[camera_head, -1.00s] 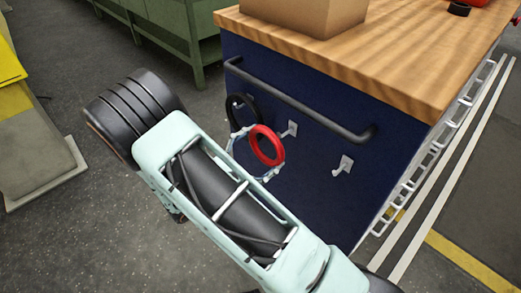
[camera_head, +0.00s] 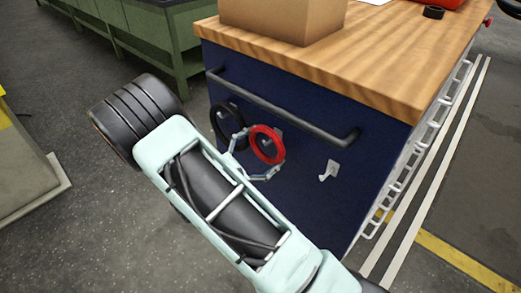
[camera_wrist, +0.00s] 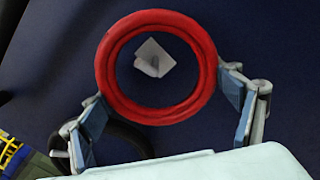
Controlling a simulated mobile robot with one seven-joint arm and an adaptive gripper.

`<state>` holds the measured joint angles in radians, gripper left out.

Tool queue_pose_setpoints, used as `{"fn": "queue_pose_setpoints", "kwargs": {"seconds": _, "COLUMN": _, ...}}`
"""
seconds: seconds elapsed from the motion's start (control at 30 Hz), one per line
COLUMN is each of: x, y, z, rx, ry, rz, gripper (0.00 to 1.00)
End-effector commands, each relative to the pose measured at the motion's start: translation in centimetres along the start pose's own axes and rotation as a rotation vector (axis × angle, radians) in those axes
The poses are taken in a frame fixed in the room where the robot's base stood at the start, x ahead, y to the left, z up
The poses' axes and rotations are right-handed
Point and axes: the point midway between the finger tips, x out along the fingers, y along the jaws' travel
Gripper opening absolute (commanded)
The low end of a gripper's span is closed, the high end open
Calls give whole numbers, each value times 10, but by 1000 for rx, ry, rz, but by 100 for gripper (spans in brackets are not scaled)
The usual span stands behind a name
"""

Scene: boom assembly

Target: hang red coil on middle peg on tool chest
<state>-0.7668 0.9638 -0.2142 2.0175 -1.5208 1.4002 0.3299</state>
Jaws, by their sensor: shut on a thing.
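My gripper (camera_head: 262,150) is shut on the red coil (camera_head: 267,128), with a finger at either side of the ring. It holds the coil before the blue side of the tool chest (camera_head: 305,200). In the wrist view, the red coil (camera_wrist: 206,70) faces the camera, and a pale peg (camera_wrist: 153,58) shows through its opening, slightly above centre. That is the middle peg; in the head view the coil and gripper mostly hide it. I cannot tell how far the coil is from the panel.
A black coil (camera_head: 215,125) hangs left of the red one. A bare peg (camera_head: 328,170) is on the right. A dark handle bar (camera_head: 285,107) runs above the pegs. A cardboard box (camera_head: 285,20) stands on the wooden top (camera_head: 380,75).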

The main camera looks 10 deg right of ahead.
Motion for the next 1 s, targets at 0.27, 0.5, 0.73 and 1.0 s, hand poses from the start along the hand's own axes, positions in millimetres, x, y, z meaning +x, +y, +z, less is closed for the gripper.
{"fn": "queue_pose_setpoints", "kwargs": {"seconds": 0.27, "x": 14, "y": -5, "z": -8, "rx": 0, "ry": -1, "rz": 0, "gripper": 50}}
{"fn": "queue_pose_setpoints", "kwargs": {"seconds": 0.5, "x": 20, "y": -10, "z": -17, "rx": 0, "ry": -1, "rz": 0, "gripper": 50}}
{"fn": "queue_pose_setpoints", "kwargs": {"seconds": 0.73, "x": 22, "y": -12, "z": -21, "rx": 1, "ry": -1, "rz": 1, "gripper": 50}}
{"fn": "queue_pose_setpoints", "kwargs": {"seconds": 1.0, "x": 22, "y": -12, "z": -21, "rx": 1, "ry": -1, "rz": 1, "gripper": 50}}
